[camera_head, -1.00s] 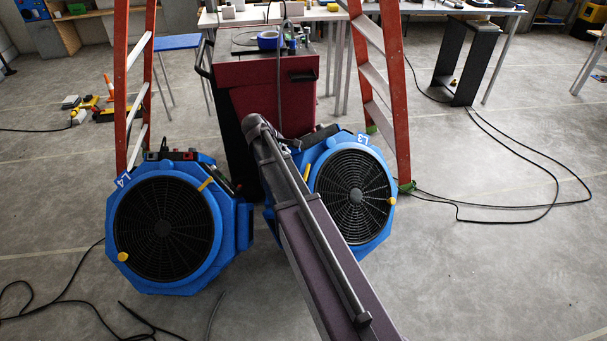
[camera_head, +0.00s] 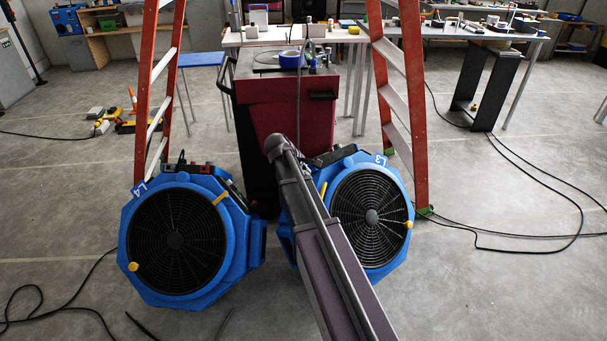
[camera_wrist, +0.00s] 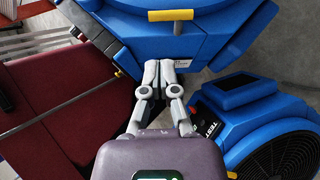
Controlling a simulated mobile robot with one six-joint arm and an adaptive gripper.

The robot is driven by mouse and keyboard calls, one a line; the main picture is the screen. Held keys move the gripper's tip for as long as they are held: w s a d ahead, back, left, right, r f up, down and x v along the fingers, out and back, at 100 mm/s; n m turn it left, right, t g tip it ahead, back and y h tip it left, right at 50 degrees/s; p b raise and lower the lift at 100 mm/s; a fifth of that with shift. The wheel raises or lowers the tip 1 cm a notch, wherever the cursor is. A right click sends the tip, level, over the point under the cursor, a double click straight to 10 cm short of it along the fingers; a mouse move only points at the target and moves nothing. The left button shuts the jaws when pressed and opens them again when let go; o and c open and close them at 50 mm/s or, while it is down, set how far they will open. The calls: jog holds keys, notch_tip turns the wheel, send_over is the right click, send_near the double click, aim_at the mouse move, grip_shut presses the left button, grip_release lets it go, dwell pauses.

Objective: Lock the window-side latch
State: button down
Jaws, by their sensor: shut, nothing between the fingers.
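Two blue fans stand on the floor in the head view, the left one (camera_head: 176,238) labelled L4 and the right one (camera_head: 371,216) labelled L3. Each has two yellow pieces that look like latches: on L4 an upper bar (camera_head: 221,199) and a lower knob (camera_head: 133,267), on L3 a bar (camera_head: 323,189) and a knob (camera_head: 408,225). I cannot tell which is window-side. My gripper (camera_wrist: 159,65) is shut and empty in the wrist view. Its tips are close to a blue housing (camera_wrist: 222,42), below a yellow bar (camera_wrist: 172,15); contact is unclear. The head view hides the fingers behind my arm.
A dark red cabinet (camera_head: 290,110) stands behind the fans, between the orange ladder legs (camera_head: 158,95) and (camera_head: 401,90). Black cables (camera_head: 520,234) cross the floor at right, more at lower left. A second blue unit (camera_wrist: 262,120) lies at right in the wrist view.

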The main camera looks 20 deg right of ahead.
aim_at(323, 187)
jog(key=shift+b+x, duration=4.5)
jog(key=shift+x, duration=1.35)
